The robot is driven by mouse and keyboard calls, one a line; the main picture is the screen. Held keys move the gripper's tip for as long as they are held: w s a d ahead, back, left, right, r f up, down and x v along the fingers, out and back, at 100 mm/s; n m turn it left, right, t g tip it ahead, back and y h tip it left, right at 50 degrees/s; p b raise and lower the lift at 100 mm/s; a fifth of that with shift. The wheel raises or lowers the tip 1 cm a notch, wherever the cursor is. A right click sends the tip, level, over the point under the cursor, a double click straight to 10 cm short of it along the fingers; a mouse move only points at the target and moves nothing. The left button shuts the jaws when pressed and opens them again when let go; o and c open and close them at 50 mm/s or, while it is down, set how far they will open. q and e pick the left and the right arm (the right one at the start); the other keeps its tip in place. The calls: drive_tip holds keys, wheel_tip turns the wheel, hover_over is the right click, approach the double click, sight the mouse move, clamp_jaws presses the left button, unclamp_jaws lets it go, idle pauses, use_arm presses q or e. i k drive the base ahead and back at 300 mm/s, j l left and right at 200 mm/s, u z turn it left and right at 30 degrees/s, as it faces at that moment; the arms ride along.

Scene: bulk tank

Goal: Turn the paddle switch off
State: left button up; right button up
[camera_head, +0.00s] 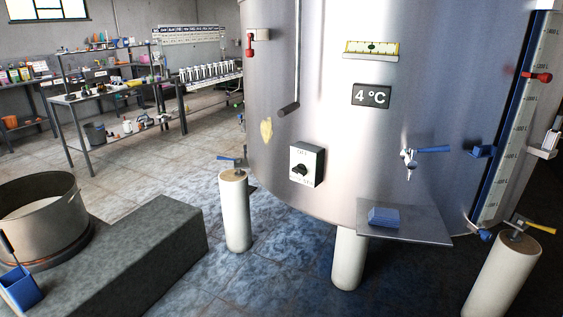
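A switch box (316,167) with a white front plate and dark sides is mounted low on the front of the large steel tank (340,150), left of centre; I take it to be the paddle switch. Its black knob (300,170) sits on the plate. Small lettering shows above and below the knob, too small to read surely, and I cannot tell which setting the knob points to. Neither of my grippers is in view, and nothing of mine touches the box.
A 4 °C display (371,95), a blue-handled tap (428,150) and a shelf (425,225) with a blue block (383,217) are right of the switch. A valve-topped post (236,215) stands below left. A stone ledge (150,255) holds a pot (40,215).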

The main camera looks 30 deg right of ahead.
sight(301, 170)
drive_tip(key=i+z, duration=0.25)
drive_tip(key=i, duration=0.15)
drive_tip(key=i+j+z, duration=0.2)
drive_tip(key=i, duration=0.15)
drive_tip(key=i+j+z, duration=0.45)
drive_tip(key=z, duration=0.2)
drive_tip(key=i+j+z, duration=0.65)
drive_tip(key=z, duration=0.15)
drive_tip(key=i+j+z, duration=0.15)
drive_tip(key=j+z, duration=0.3)
